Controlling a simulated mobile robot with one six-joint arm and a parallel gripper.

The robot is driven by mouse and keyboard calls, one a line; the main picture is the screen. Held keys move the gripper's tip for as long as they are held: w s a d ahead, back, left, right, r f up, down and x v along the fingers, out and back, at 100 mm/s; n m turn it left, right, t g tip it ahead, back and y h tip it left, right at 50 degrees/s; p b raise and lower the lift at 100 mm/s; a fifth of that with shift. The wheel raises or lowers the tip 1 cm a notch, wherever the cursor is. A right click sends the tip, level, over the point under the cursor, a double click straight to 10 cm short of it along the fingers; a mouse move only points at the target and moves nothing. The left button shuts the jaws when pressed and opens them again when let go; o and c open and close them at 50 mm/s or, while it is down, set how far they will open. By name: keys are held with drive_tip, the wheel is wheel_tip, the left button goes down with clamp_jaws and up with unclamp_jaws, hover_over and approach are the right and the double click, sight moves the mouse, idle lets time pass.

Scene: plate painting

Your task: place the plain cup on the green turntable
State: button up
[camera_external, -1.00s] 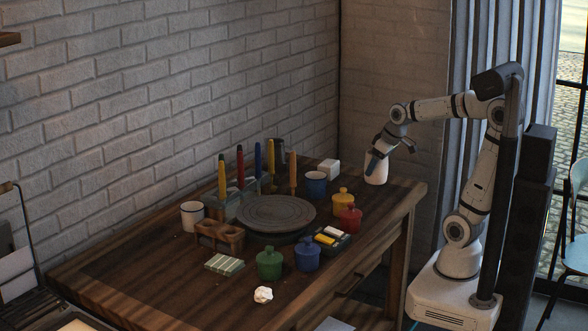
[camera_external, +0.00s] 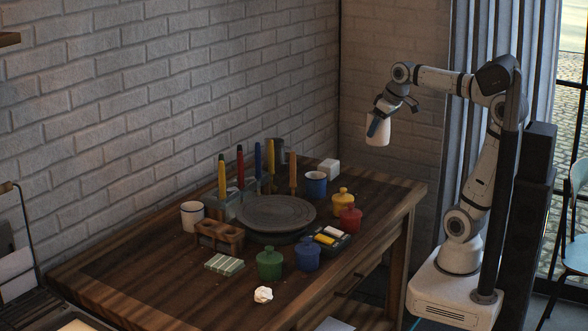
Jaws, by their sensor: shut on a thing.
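My gripper (camera_external: 381,114) is shut on a plain white cup (camera_external: 377,132) and holds it in the air above the table's far right end. The cup hangs roughly upright, slightly tilted. The round turntable (camera_external: 276,212) stands in the middle of the table, to the left of and below my gripper. Its top looks dark grey-green and is bare.
Around the turntable stand a blue cup (camera_external: 316,184), yellow (camera_external: 342,201), red (camera_external: 350,218), blue (camera_external: 307,254) and green (camera_external: 269,264) lidded pots, upright coloured tools and a white cup with a dark rim (camera_external: 192,215). A white block (camera_external: 329,168) lies at the back.

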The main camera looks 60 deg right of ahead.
wheel_tip(320, 180, up, 3)
drive_tip(key=shift+f, duration=0.15)
drive_tip(key=shift+r, duration=0.9)
drive_tip(key=w+a+r+n+y+p, duration=0.1)
drive_tip(key=w+a+r+n+p, duration=0.15)
drive_tip(key=w+a+p, duration=1.1)
drive_tip(key=a+f+n+g+y+p, duration=0.1)
drive_tip(key=a+n+p, duration=0.1)
drive_tip(key=a, duration=1.1)
drive_tip(key=a+f+n+y+p, duration=0.1)
drive_tip(key=a+f+n, duration=0.15)
drive_tip(key=a, duration=1.15)
drive_tip(key=f, duration=1.4)
drive_tip(key=shift+s+d+f, duration=0.1)
drive_tip(key=shift+d+f, duration=0.05)
drive_tip(key=shift+d, duration=0.1)
